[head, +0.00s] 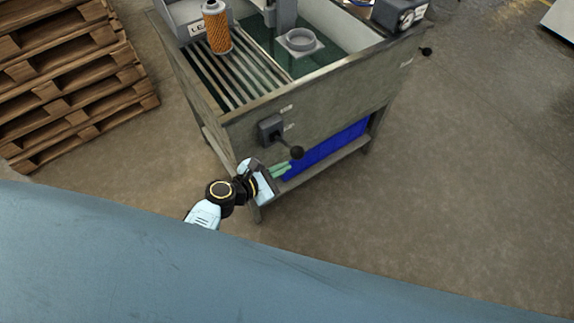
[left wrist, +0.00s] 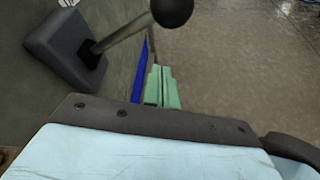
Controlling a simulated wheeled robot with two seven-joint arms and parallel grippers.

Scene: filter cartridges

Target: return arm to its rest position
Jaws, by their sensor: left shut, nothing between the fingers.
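My left gripper (head: 281,170) is in front of the near side of a grey metal wash bench, just below a lever with a black ball knob (head: 296,152). Its pale green fingers are together with nothing between them; they also show in the left wrist view (left wrist: 161,88). In that view the lever's grey box (left wrist: 66,47) and black knob (left wrist: 172,10) are close above and to the left of the fingers, apart from them. My right gripper is in neither view.
The bench (head: 330,106) holds an orange filter cartridge (head: 217,30) on a slatted rack (head: 222,75) and a grey ring fixture (head: 300,42). A blue panel (head: 325,150) shows underneath. Wooden pallets (head: 70,75) stand at left. A blue-grey surface fills the bottom.

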